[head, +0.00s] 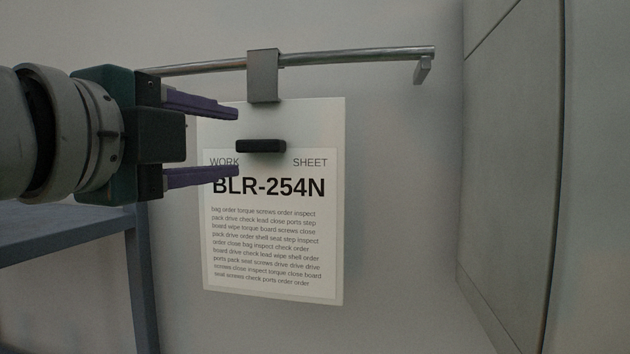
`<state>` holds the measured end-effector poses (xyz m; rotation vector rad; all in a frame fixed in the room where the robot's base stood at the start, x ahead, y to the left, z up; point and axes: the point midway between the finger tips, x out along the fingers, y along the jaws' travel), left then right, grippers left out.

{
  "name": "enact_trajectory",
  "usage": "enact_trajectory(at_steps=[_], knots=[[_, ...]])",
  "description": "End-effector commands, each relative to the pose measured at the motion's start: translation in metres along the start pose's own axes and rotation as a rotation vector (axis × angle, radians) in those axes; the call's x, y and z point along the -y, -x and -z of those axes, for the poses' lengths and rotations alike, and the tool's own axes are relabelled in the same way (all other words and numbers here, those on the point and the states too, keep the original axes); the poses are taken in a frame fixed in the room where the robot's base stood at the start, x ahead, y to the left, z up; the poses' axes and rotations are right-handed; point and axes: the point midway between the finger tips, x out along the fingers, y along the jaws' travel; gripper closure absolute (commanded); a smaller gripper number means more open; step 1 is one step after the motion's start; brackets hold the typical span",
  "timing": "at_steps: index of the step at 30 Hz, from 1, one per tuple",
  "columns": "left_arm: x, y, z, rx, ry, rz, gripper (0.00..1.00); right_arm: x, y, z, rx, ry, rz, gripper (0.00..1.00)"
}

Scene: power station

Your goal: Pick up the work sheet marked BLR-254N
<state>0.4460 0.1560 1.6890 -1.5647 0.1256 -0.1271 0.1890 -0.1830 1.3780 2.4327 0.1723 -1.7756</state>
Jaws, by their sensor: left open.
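The work sheet (266,240) marked BLR-254N hangs upright against the wall. A grey hook (263,76) over a metal rail holds it at the top. A small black block (261,146) sits on its upper part, above the printed heading. My left gripper (238,143) is open, with two purple fingers pointing right, one above and one below the height of the black block. The fingertips overlap the sheet's left part in the picture and end just short of or at the block's left end. I cannot tell the depth between them. My right gripper is not in view.
The metal rail (350,56) runs across the wall above the sheet and ends at a bracket on the right. A tall grey cabinet (520,180) stands at the right. A blue-grey shelf or table frame (70,232) is at the lower left. The wall right of the sheet is clear.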

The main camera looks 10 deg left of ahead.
Motion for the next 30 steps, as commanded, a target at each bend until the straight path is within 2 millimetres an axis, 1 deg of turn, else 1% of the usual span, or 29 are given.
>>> enact_trajectory(at_steps=[1, 3, 7, 10, 15, 19, 23, 30], knots=[[0.004, -0.007, -0.001, 0.003, 0.003, -0.001, 0.45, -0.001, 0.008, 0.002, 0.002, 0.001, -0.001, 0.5], [0.003, -0.013, 0.0, 0.001, 0.002, -0.002, 0.45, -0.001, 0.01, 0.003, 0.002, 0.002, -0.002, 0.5], [0.002, -0.02, -0.001, 0.001, 0.001, -0.001, 0.45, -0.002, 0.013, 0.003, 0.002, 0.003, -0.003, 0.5], [0.003, -0.028, -0.002, 0.003, 0.003, -0.002, 0.45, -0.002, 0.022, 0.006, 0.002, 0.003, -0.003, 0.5], [0.003, -0.049, -0.005, 0.003, 0.002, -0.003, 0.45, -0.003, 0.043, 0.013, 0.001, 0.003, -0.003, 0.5], [0.0, -0.064, -0.005, 0.003, 0.003, -0.002, 0.45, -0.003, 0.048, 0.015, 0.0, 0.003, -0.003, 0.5], [-0.002, -0.07, -0.005, 0.001, 0.003, -0.001, 0.45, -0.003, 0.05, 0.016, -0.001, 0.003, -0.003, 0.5], [-0.003, -0.071, -0.005, 0.001, 0.002, -0.001, 0.46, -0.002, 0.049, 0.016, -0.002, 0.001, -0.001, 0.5]])
